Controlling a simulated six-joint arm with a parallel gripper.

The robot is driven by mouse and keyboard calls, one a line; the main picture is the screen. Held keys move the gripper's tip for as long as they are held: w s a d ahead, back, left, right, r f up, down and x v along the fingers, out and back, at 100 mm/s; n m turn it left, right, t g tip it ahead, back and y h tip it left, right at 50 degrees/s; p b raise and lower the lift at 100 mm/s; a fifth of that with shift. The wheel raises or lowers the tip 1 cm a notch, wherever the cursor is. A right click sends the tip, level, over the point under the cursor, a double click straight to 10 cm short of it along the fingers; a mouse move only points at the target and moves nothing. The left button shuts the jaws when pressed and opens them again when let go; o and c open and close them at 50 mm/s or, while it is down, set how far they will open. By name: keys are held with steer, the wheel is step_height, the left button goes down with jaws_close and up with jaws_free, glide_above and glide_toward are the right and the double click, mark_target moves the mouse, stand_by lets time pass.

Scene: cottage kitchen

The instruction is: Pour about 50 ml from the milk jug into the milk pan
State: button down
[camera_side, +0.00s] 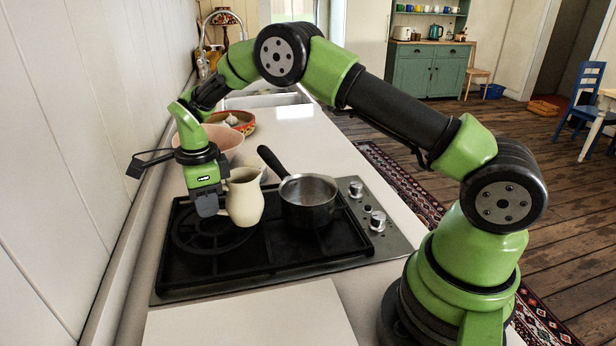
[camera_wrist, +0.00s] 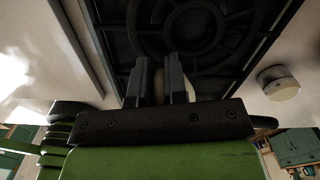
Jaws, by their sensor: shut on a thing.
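The cream milk jug (camera_side: 245,197) is upright over the black hob, just left of the milk pan. My gripper (camera_side: 212,204) is at its left side, shut on the jug. I cannot tell whether the jug's base touches the hob. The milk pan (camera_side: 308,201) is dark metal and stands on the hob, its black handle pointing to the back left. In the wrist view my gripper's two fingers (camera_wrist: 160,85) have a small strip of the cream jug (camera_wrist: 158,84) between them; most of the jug is hidden. The pan is not seen there. The jug's contents are hidden.
The gas hob (camera_side: 190,271) has knobs (camera_side: 377,219) at its right. A pink bowl (camera_side: 222,141) and a patterned bowl (camera_side: 238,121) stand behind, near garlic (camera_side: 262,112). A pale board (camera_side: 250,322) lies in front. The wall is close on the left.

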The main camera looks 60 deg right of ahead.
steer(key=shift+s+d+r+t+y, duration=0.25)
steer(key=shift+r+y, duration=0.1)
steer(key=shift+r, duration=0.1)
steer(key=shift+s+d+r+t+y, duration=0.15)
steer(key=shift+d+r+y, duration=0.1)
steer(key=shift+r+y, duration=0.15)
steer(key=shift+s+d+r+t+y, duration=0.15)
steer(key=shift+s+d+t+y, duration=0.15)
steer(key=shift+d+y, duration=0.15)
steer(key=shift+s+d+r+t+y, duration=0.1)
steer(key=shift+s+d+t+y, duration=0.05)
steer(key=shift+d+t+y, duration=0.2)
steer(key=s+d+r+t+y, duration=0.2)
steer(key=d+r+t+y, duration=0.1)
steer(key=d+r+y, duration=0.1)
steer(key=shift+s+r+y, duration=0.4)
steer(key=shift+r+y, duration=0.35)
steer(key=shift+r, duration=0.2)
steer(key=shift+d+r+t, duration=0.2)
steer(key=shift+t, duration=0.05)
steer(key=shift+s+d+r+y, duration=0.1)
steer(key=shift+y, duration=0.2)
steer(key=shift+s+d+r+t+y, duration=0.2)
steer(key=shift+d+r+t+y, duration=0.15)
steer(key=shift+r+t+y, duration=0.2)
steer(key=shift+s+d+r+t+y, duration=0.35)
steer(key=shift+d+r+t+y, duration=0.15)
steer(key=shift+y, duration=0.25)
stand_by(0.3)
